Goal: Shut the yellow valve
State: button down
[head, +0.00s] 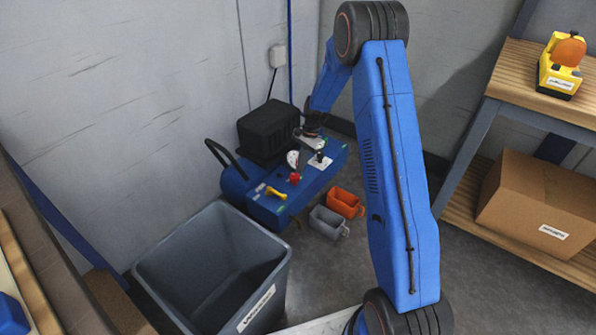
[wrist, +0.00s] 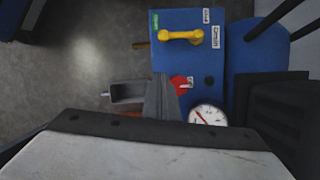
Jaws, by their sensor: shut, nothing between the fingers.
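The yellow valve (head: 275,193) is a lever handle on the top of a blue machine (head: 262,208), near its front left end. In the wrist view the yellow valve (wrist: 181,37) lies crosswise near the top of the picture, beside small white and green labels. My gripper (head: 310,135) is over the far part of the machine, apart from the valve. In the wrist view the gripper (wrist: 162,84) shows as a grey wedge of shut fingers, below the valve in the picture and close beside the red knob. Nothing is held.
A red knob (head: 295,178) and a round gauge (head: 292,158) sit between valve and gripper. A black box (head: 267,130) stands behind. An orange bin (head: 346,202) and a grey bin (head: 327,222) are on the floor at right. A large grey tub (head: 210,268) stands in front.

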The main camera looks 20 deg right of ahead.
aim_at(276, 193)
jog(key=x, duration=0.7)
jog(key=shift+s+a+f, duration=0.1)
jog(key=shift+s+f, duration=0.05)
jog(key=shift+f, duration=0.15)
jog(key=a, duration=0.1)
jog(key=s+a+f, duration=0.1)
jog(key=shift+s+a, duration=0.1)
jog(key=shift+a, duration=0.25)
jog(key=shift+s+a, duration=0.2)
jog(key=shift+a, duration=0.25)
jog(key=shift+s+a, duration=0.1)
jog(key=shift+a, duration=0.05)
